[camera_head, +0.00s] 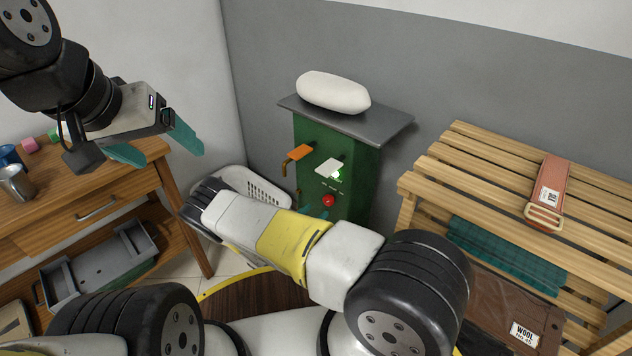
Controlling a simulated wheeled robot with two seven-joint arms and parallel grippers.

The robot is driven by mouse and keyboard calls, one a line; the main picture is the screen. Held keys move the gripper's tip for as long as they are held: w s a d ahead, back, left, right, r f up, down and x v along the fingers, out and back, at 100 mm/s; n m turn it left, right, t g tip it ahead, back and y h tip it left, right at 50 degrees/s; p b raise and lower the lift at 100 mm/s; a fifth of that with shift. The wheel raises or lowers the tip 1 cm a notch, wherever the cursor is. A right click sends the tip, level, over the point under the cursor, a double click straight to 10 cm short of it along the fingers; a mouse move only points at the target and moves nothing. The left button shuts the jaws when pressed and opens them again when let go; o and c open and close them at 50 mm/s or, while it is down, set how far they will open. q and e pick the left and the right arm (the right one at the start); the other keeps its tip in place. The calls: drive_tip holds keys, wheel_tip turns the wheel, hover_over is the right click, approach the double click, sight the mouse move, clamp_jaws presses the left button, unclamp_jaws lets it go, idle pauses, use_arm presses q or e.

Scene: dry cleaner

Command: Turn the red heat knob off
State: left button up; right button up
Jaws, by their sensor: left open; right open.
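The red heat knob (328,200) is a small round knob low on the front of the green cabinet (365,180). My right gripper (314,212) is mostly hidden behind my own forearm. Only bits of its teal fingertips show, just below and left of the knob. I cannot tell whether they touch it. My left gripper (157,146) is open and empty at the upper left, in front of the wall, with its teal fingers apart and far from the knob.
An orange lever (300,153) and a white lever (328,167) stick out above the knob. A white padded form (333,92) lies on the cabinet's grey top. A white basket (262,185) stands left, a slatted wooden rack (440,170) right. A wooden table (60,220) is at far left.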

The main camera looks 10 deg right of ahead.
sight(326, 201)
drive_tip(key=x, duration=0.6)
drive_tip(key=shift+w+d, duration=0.25)
drive_tip(key=shift+d, duration=0.05)
clamp_jaws()
